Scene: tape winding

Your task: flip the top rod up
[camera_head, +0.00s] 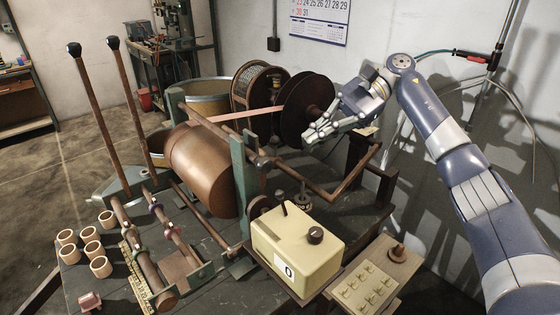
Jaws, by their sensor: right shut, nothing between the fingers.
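A brown metal rod (300,178) runs at the top of the winding machine, from the green posts toward the right, and bends up at its right end. It sits low, slanting down toward the front. My right gripper (312,134) is at the dark spool disc (297,98), above and behind the rod and apart from it. Its fingers are shut with nothing between them. I cannot tell whether the fingers touch the disc. My left gripper is out of view.
A copper-coloured drum (200,165) and a green post (240,165) stand left of the rod. A cream control box (297,250) is in front. Two tall levers (88,95) rise at the left. Several small rings (92,248) lie on the table.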

